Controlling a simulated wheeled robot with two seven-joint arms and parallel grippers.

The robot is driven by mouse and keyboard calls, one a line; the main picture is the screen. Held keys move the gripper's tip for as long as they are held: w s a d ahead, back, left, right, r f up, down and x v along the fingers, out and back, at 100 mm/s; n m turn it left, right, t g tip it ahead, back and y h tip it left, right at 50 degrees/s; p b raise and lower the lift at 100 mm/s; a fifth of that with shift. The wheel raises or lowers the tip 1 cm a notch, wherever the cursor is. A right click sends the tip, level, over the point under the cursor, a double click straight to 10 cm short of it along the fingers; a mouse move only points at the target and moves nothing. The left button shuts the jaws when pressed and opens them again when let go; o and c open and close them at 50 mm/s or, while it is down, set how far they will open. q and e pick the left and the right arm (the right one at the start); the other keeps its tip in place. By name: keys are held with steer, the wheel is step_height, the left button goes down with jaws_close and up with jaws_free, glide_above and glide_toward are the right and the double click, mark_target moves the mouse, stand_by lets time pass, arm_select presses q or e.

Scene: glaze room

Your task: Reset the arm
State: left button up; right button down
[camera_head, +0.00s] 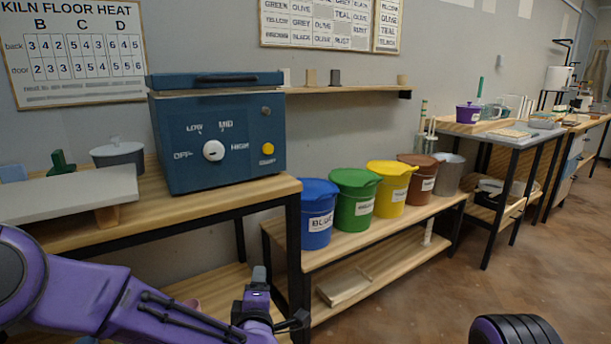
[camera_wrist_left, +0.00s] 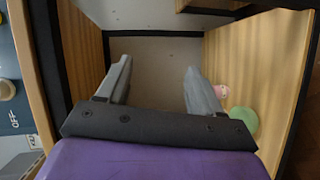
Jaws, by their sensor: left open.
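My left arm comes in from the lower left in the head view. Its gripper (camera_head: 262,282) is low in front of the kiln table's right end. In the left wrist view the two grey fingers of the left gripper (camera_wrist_left: 157,82) stand apart with nothing between them, so it is open and empty. A bare grey surface shows beyond the fingers, framed by wooden boards and black bars. My right gripper does not show; a purple and black rounded part of me is at the bottom right of the head view.
The kiln table (camera_head: 215,206) carries a blue kiln (camera_head: 218,145). A lower bench (camera_head: 385,232) holds blue (camera_head: 318,215), green (camera_head: 354,200), yellow (camera_head: 391,188) and brown (camera_head: 420,180) buckets. In the left wrist view, a pink item (camera_wrist_left: 221,91) and a green item (camera_wrist_left: 243,120) lie close by. The right-hand floor is clear.

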arm_select(q)
steer(key=s+a+f+m+g, duration=0.45)
steer(key=s+f, duration=0.45)
steer(key=f, duration=0.3)
steer(key=s+a+f+m+g, duration=0.4)
steer(key=s+f, duration=0.4)
steer(key=f, duration=0.5)
steer(key=s+a+f+m+g, duration=0.1)
steer(key=s+a+f, duration=0.25)
steer(key=s, duration=0.35)
steer(key=s+a+f+m+g+y, duration=0.1)
steer(key=s+a+f+g, duration=0.1)
steer(key=s+a, duration=0.35)
steer(key=s+a+f+m+g, duration=0.1)
steer(key=s+a+f, duration=0.15)
steer(key=s, duration=0.55)
step_height(320, 180, up, 23)
steer(key=d+p, duration=0.1)
steer(key=p, duration=2.2)
steer(key=shift+d+f, duration=0.15)
steer(key=shift+s, duration=0.1)
